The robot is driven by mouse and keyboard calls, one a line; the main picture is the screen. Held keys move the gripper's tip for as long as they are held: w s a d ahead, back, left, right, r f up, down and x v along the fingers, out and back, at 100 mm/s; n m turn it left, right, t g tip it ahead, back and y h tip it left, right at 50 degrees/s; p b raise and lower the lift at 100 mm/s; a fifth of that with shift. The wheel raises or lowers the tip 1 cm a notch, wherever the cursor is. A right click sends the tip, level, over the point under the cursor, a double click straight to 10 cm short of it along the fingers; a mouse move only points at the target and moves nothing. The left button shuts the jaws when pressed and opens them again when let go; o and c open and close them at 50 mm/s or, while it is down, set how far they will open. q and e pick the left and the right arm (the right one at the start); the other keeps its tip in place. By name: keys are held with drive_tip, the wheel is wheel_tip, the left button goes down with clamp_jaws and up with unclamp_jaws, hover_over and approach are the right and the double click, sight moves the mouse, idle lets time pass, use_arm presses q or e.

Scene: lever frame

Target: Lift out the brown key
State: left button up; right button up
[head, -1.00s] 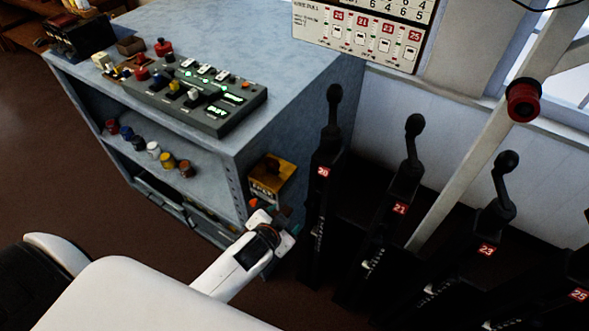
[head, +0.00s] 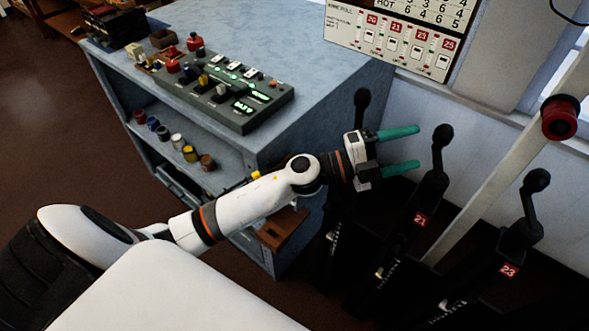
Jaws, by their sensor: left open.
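My left gripper (head: 417,147) is open, with its two teal fingers apart and nothing between them. It is held in front of the black levers, its fingers pointing right toward the lever marked 21 (head: 432,190). A brown block-like piece (head: 284,230) shows at the near side of the cabinet, below my left forearm. I cannot tell whether it is the brown key. My forearm covers most of the cabinet side above it, where the yellow box would be. My right gripper is not in view.
The grey-blue cabinet (head: 335,85) carries a control panel (head: 225,92) and small coloured items. Several coloured pots stand on its shelf. Black levers, one marked 23 (head: 520,235), and a pale diagonal post (head: 500,155) crowd the right. Dark floor lies open at left.

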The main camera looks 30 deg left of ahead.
use_arm(q)
wheel_tip(320, 180, down, 6)
drive_tip(key=s+a+m+g+y, duration=0.2)
drive_tip(key=m+g+y, duration=0.2)
drive_tip(key=m+g, duration=0.8)
drive_tip(key=w+a+f+g+y, duration=0.1)
drive_tip(key=a+y, duration=1.1)
drive_tip(key=a, duration=1)
drive_tip(key=shift+n, duration=0.4)
wheel_tip(320, 180, down, 6)
drive_tip(key=shift+w+d+r+p, duration=0.1)
drive_tip(key=shift+w+p, duration=0.05)
drive_tip(key=shift+p, duration=0.65)
drive_tip(key=shift+w+a+f+p, duration=0.1)
drive_tip(key=shift+f+p, duration=0.2)
drive_tip(key=shift+f, duration=0.6)
drive_tip(key=shift+w+a+f+p, duration=0.15)
drive_tip(key=shift+f+p, duration=0.2)
drive_tip(key=shift+f, duration=0.6)
drive_tip(key=shift+w+a+f+p, duration=0.1)
drive_tip(key=shift+f+p, duration=0.2)
drive_tip(key=shift+f, duration=0.6)
drive_tip(key=c, duration=1.1)
